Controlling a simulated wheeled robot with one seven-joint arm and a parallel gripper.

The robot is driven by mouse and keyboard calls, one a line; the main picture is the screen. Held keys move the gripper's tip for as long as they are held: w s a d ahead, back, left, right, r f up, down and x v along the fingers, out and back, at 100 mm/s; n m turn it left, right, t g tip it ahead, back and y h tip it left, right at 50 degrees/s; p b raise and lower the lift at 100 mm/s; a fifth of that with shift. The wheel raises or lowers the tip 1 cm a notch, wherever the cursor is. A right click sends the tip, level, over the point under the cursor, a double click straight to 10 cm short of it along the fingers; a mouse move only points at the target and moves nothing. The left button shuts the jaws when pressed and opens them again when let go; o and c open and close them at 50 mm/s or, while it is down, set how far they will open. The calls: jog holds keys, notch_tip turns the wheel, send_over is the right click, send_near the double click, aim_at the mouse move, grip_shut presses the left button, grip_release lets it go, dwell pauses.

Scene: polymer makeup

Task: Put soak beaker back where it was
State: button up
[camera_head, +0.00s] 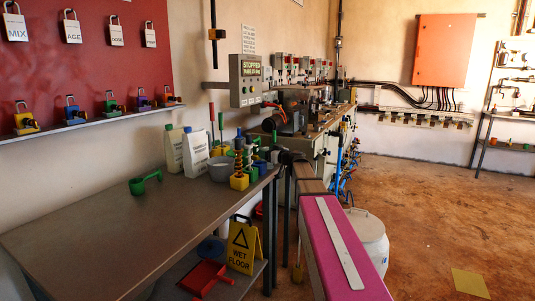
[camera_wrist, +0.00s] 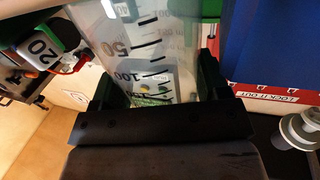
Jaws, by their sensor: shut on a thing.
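The soak beaker (camera_wrist: 140,42) is clear, with black graduation marks such as 50 and 100. In the wrist view it sits between the two dark fingers of my gripper (camera_wrist: 160,82), which is shut on it. It looks tilted in this view, and its base and contents are not clear. In the head view my arm reaches toward the far end of the grey table (camera_head: 95,225). I cannot make out the beaker there among the clutter.
White bottles (camera_head: 196,152), a grey tub (camera_head: 220,168) and a yellow block (camera_head: 239,181) crowd the table's far end. A green scoop (camera_head: 145,183) lies mid-table. The near tabletop is clear. A blue surface (camera_wrist: 272,42) and a metal knob (camera_wrist: 300,131) are right of my gripper.

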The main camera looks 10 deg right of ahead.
jog(key=shift+f, duration=0.15)
jog(key=o, duration=1.1)
jog(key=shift+s+d, duration=0.1)
jog(key=shift+s, duration=0.1)
jog(key=v, duration=1.1)
jog(key=shift+s+d, duration=0.15)
jog(key=shift+d, duration=0.15)
